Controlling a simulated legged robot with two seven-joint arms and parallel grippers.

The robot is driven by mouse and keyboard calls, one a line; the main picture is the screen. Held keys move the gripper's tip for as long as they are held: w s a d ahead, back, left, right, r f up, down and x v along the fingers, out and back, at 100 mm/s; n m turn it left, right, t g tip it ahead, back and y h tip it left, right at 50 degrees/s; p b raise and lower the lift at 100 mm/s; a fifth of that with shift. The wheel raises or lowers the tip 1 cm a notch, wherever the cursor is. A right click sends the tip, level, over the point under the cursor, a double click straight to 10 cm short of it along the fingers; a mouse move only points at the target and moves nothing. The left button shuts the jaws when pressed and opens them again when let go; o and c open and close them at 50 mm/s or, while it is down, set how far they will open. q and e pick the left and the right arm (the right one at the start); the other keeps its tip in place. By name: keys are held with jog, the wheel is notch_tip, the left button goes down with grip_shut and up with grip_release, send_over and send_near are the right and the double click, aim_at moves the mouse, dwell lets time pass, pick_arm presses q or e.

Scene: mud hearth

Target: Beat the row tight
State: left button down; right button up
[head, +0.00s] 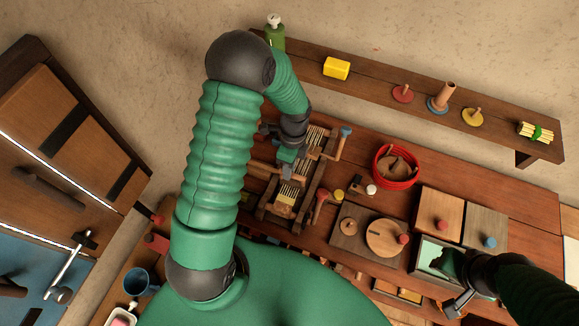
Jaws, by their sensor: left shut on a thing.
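The small wooden loom (309,187) stands on the red-brown bench, strung with pale warp threads and a woven tan patch (284,198) near its front end. My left gripper (284,160) is over the loom, pointing down. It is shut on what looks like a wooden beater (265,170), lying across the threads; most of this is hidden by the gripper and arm. Whether the beater touches the weave cannot be told. My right gripper (462,298) is at the lower right by a framed pale-green panel, away from the loom; its jaw opening is unclear.
A red coil (397,167) and round wooden lids (386,237) lie right of the loom. A red-handled tool (324,204) lies close beside it. A shelf (380,91) with a yellow block (336,68) runs behind. A blue mug (139,281) stands lower left.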

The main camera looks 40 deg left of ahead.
pick_arm(q)
jog(key=c, duration=1.5)
grip_release()
jog(key=shift+o, duration=0.9)
jog(key=shift+s, duration=0.2)
jog(key=shift+r, duration=0.2)
jog(key=w+r+b, duration=0.1)
jog(key=w+r, duration=0.2)
jog(key=r, duration=1.3)
jog(key=shift+w+a+b, duration=0.15)
jog(key=shift+a+b, duration=0.2)
jog(key=shift+a, duration=0.05)
